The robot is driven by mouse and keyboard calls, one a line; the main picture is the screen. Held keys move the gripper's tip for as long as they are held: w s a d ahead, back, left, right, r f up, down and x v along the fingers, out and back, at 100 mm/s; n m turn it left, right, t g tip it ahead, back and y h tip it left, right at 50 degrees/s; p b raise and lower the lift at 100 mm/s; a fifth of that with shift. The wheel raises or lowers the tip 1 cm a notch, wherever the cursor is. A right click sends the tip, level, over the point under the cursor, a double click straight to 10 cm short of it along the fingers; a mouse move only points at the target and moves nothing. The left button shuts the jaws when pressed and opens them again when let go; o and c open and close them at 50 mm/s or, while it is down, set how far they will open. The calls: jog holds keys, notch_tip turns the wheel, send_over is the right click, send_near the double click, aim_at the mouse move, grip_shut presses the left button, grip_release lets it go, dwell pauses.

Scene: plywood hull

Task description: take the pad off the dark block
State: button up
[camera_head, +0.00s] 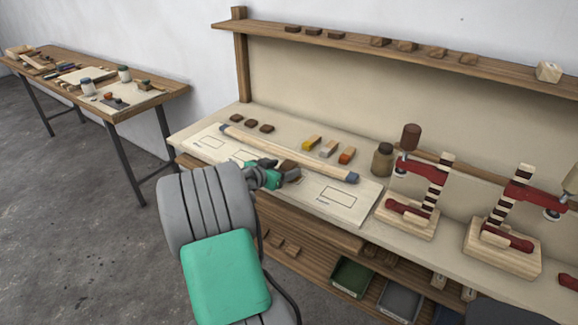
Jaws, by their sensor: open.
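My gripper (287,172) is over the bench in front of the long pale rod, with its dark fingers apart. A brown block (289,166) shows right at the fingers; I cannot tell whether they touch it or whether a pad lies on it. Three small dark blocks (250,123) lie in a row at the bench's back left. Behind the rod are three more blocks: one yellow (311,143), one greyish (328,149) and one with an orange-red end (346,155). My arm and hand hide part of the bench around the gripper.
The long rod (285,151) with grey ends lies across pale marked sheets (345,199). A brown jar (383,160) and red clamps on wooden stands (408,212) are to the right. A shelf (345,41) with small blocks runs above. Bins (351,277) sit below.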

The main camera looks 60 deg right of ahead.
jog(key=shift+c, duration=0.4)
jog(key=c, duration=1.3)
jog(key=shift+c, duration=0.2)
